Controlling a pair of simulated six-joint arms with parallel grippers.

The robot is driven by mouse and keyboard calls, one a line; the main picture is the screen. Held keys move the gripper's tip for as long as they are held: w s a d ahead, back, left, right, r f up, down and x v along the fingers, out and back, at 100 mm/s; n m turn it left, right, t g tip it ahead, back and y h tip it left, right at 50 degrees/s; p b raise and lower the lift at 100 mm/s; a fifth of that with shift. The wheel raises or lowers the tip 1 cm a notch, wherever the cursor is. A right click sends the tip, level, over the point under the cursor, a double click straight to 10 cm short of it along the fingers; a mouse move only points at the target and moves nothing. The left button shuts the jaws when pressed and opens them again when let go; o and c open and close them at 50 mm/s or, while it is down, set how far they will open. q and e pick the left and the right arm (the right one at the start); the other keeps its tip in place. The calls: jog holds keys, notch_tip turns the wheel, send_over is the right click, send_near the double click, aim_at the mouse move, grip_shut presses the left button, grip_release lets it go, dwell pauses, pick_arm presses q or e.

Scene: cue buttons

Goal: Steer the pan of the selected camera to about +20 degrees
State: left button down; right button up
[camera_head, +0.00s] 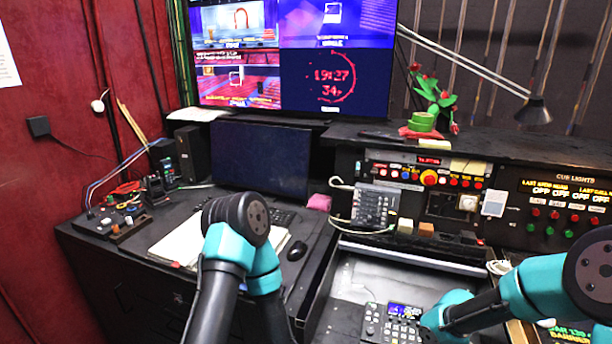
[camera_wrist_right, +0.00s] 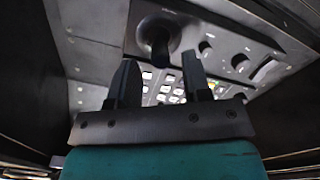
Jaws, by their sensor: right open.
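The camera control panel (camera_head: 394,322) lies in the open drawer of the desk. It has a small lit blue screen and rows of keys. In the right wrist view, the panel (camera_wrist_right: 225,50) shows a dark joystick (camera_wrist_right: 158,40) in a round base, pale keys below it and several knobs to its right. My right gripper (camera_wrist_right: 160,75) is open, its two dark fingers on either side of the joystick's line. The joystick is beyond the fingertips, and I cannot tell whether they touch it. The panel's screen reading is too small to tell. My left gripper is out of view.
A monitor wall (camera_head: 290,55) stands at the back above a dark screen (camera_head: 260,158). A keypad box (camera_head: 375,207) sits behind the drawer, with the cue lights panel (camera_head: 565,208) to the right. A mouse (camera_head: 297,250) and open book (camera_head: 180,245) lie left.

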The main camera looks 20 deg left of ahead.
jog(key=shift+r, duration=2.05)
jog(key=s+d+f+m+y, duration=0.2)
jog(key=s+d+f+m, duration=0.2)
jog(key=s+f, duration=0.5)
jog(key=s+d+f+m+y, duration=0.1)
jog(key=s+d+f+m, duration=0.3)
jog(key=s+d+f, duration=0.3)
jog(key=s+f, duration=0.1)
jog(key=s, duration=0.4)
jog(key=shift+d+f+m+t+y, duration=0.2)
jog(key=shift+f+m+t+y, duration=0.2)
